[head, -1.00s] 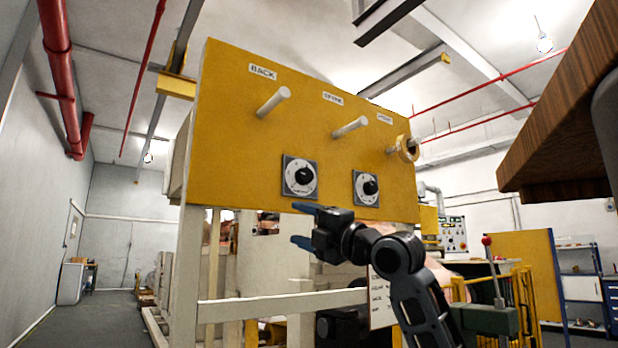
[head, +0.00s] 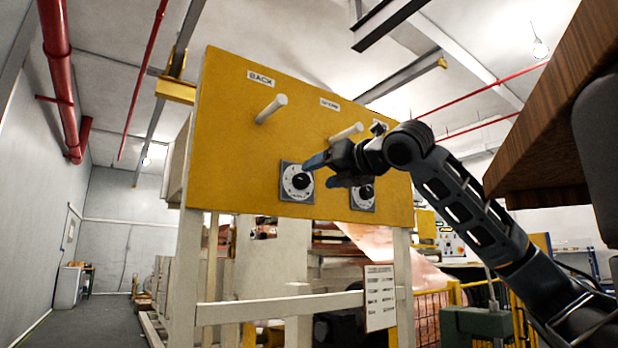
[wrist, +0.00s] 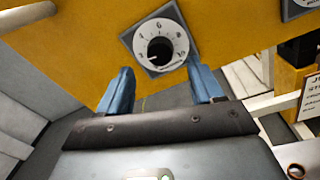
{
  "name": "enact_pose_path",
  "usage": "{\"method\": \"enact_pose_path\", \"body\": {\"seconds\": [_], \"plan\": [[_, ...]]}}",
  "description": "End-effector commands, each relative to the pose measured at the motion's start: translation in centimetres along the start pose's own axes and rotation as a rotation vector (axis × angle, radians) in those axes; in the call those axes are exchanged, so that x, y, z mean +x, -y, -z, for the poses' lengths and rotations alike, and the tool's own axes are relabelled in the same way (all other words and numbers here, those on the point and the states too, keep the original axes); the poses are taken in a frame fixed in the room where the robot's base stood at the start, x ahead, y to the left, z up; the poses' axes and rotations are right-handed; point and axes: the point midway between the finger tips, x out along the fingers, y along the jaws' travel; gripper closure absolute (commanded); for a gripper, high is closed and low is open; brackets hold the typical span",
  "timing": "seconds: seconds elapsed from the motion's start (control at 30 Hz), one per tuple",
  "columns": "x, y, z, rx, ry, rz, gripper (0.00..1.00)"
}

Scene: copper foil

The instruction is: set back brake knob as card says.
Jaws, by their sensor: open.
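A yellow panel (head: 235,130) carries two black knobs on white numbered dials. The left knob (head: 299,181) is on the side under the BACK label (head: 261,78); it also shows in the wrist view (wrist: 160,50), ahead of the fingertips. The right knob (head: 366,192) is partly behind my gripper. My gripper (head: 324,170) is open and empty, its blue fingers just right of the left knob in the head view. In the wrist view my gripper (wrist: 160,88) points at that dial, apart from it. A white card (head: 380,297) with small lines of text hangs below the panel; I cannot read it.
Pale pegs stick out of the panel, one under BACK (head: 271,108) and another (head: 346,132) to its right. A white frame (head: 280,308) stands below. A wooden board edge (head: 535,130) is at the upper right. Copper foil (head: 385,255) shows behind.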

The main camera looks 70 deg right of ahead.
Motion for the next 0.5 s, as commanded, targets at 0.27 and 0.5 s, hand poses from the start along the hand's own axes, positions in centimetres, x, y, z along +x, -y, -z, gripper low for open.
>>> {"method": "enact_pose_path", "body": {"seconds": [0.27,0.5], "plan": [[4.1,-0.1,-0.1,0.002,-0.001,-0.002,0.34],[5.2,0.0,0.0,0.002,0.0,-0.001,0.34]]}}
